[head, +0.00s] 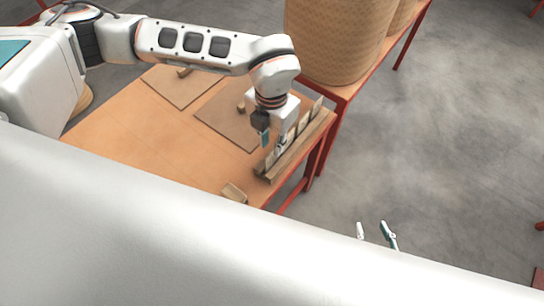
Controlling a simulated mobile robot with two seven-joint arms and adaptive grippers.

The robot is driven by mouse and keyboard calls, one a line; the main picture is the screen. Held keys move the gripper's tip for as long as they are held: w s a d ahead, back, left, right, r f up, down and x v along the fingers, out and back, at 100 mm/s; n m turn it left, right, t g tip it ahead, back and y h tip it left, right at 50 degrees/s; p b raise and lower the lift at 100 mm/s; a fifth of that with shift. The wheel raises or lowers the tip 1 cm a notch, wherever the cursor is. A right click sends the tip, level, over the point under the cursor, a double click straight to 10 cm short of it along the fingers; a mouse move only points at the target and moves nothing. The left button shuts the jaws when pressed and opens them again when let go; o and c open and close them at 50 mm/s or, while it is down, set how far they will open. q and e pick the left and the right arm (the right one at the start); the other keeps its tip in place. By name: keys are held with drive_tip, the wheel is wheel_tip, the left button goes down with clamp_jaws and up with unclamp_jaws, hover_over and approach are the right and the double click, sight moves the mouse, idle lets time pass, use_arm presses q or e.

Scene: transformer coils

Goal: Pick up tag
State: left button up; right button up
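A wooden rack (300,148) stands along the right edge of the table. Several small pale tags stand upright in it, one tag (317,106) at its far end and another tag (270,160) near its front end. My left gripper (273,146) points down just above the front part of the rack, its two fingers apart, close to the tags. I cannot tell whether a finger touches a tag. My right gripper (373,228) shows only its fingertips, apart and empty, over the floor at the lower right. The rest of it is hidden behind my white body.
The wooden table (160,135) carries flat brown boards (232,118) and a small wooden block (234,193) at its front edge. Large tan coils (335,40) stand on a red-framed table behind. The floor at right is clear.

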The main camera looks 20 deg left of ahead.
sight(272, 152)
use_arm(q)
wheel_tip(272, 152, down, 5)
drive_tip(key=shift+s+f, duration=0.1)
drive_tip(key=shift+f, duration=0.1)
clamp_jaws()
